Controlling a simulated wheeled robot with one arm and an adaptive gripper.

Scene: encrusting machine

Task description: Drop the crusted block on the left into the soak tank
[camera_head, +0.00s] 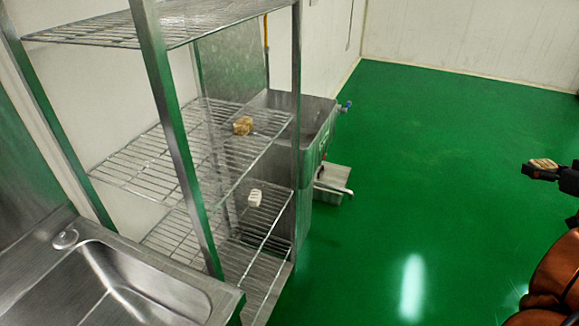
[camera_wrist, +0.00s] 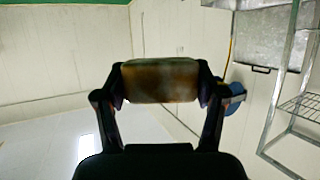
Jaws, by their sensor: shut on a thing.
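My gripper (camera_head: 541,172) is at the right edge of the head view, shut on a tan-brown crusted block (camera_head: 544,163). In the wrist view the block (camera_wrist: 160,80) is clamped between both fingertips, brown and dark on its near face. It hangs in the air above the green floor, well apart from the shelf. A deep steel tank (camera_head: 318,112), which looks like the soak tank, stands behind the rack at centre. The rack's post hides part of it, and I cannot see its inside bottom.
A wire shelf rack (camera_head: 165,160) stands before the tank. It bears another tan-brown block (camera_head: 243,125) and, lower, a white block (camera_head: 254,198). A steel sink (camera_head: 140,285) is at lower left. A small steel box (camera_head: 333,180) adjoins the tank. Green floor (camera_head: 430,150) is clear between tank and gripper.

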